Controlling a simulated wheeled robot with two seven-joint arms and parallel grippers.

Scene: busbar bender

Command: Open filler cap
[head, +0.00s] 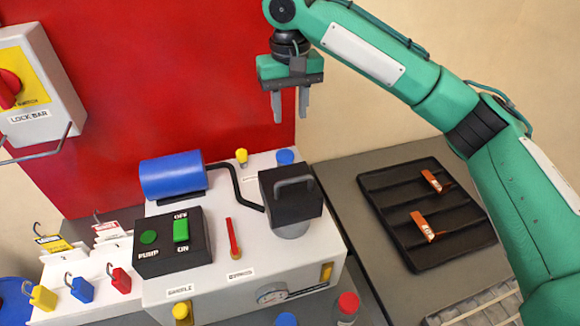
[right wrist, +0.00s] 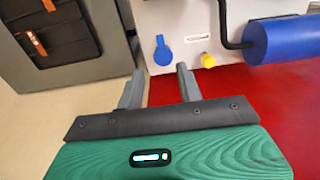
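A round blue cap (head: 285,157) sits at the back edge of the white machine (head: 240,281). In the right wrist view the blue cap (right wrist: 161,51) has a narrow tab and looks closed. A small yellow cap (head: 241,155) stands to its left in the head view; it also shows in the right wrist view (right wrist: 207,60). A label lies near both, too small to read, so I cannot tell for sure which is the filler cap. My right gripper (head: 291,119) is open and empty, pointing down above the back edge, apart from both caps. My left gripper is not in view.
A black block with a handle (head: 292,197) stands in front of the blue cap. A blue cylinder (head: 172,177) and black pipe (head: 235,183) are to the left. A red panel (head: 170,80) rises behind. A black tray (head: 390,208) with orange-brown pieces lies right.

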